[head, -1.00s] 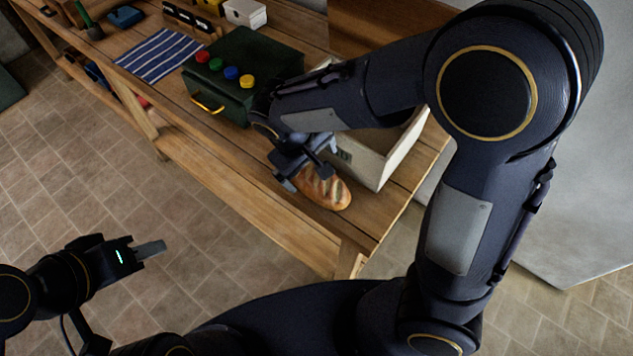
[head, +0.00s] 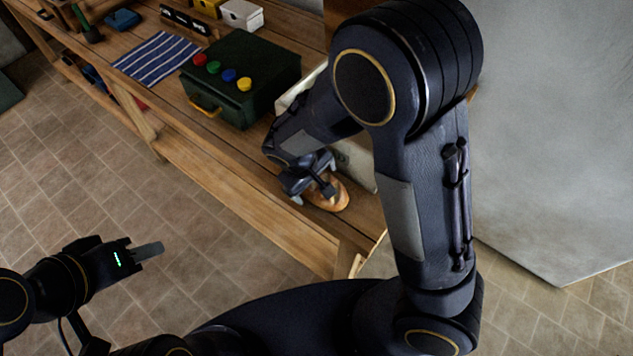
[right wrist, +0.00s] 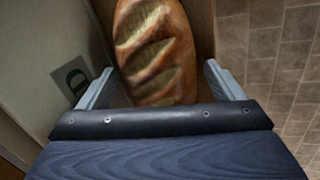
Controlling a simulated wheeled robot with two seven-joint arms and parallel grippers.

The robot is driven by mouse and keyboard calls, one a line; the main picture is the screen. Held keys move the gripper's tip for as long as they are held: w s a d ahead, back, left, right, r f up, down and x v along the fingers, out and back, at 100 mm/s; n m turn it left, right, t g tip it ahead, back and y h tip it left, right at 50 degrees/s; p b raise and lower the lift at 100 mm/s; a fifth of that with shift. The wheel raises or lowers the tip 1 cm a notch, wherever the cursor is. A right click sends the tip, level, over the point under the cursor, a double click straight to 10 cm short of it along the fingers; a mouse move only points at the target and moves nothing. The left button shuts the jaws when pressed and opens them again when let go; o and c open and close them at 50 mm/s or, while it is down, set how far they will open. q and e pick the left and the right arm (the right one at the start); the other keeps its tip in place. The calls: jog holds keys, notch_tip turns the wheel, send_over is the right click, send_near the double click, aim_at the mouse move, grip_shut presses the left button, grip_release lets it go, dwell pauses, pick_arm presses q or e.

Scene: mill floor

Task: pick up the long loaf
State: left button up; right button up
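The long loaf (head: 341,196) lies on the wooden bench near its front right corner, brown with pale slashes on top. In the right wrist view the loaf (right wrist: 157,50) runs lengthwise between the two fingers. My right gripper (head: 314,196) is above the loaf and hides part of it in the head view. In the right wrist view my right gripper (right wrist: 168,88) is open, with a finger on each side of the loaf and a gap on the right. My left gripper (head: 150,249) is over the floor at the lower left, away from the bench; its finger gap does not show clearly.
A pale crate (head: 357,168) stands close beside the loaf, partly behind my right arm. A dark green box (head: 240,82) with coloured knobs and a striped cloth (head: 157,57) lie further left on the bench (head: 225,165). The bench's front edge is near the loaf.

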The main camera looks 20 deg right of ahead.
jog(key=c, duration=0.9)
jog(key=shift+o, duration=0.2)
jog(key=shift+r, duration=0.1)
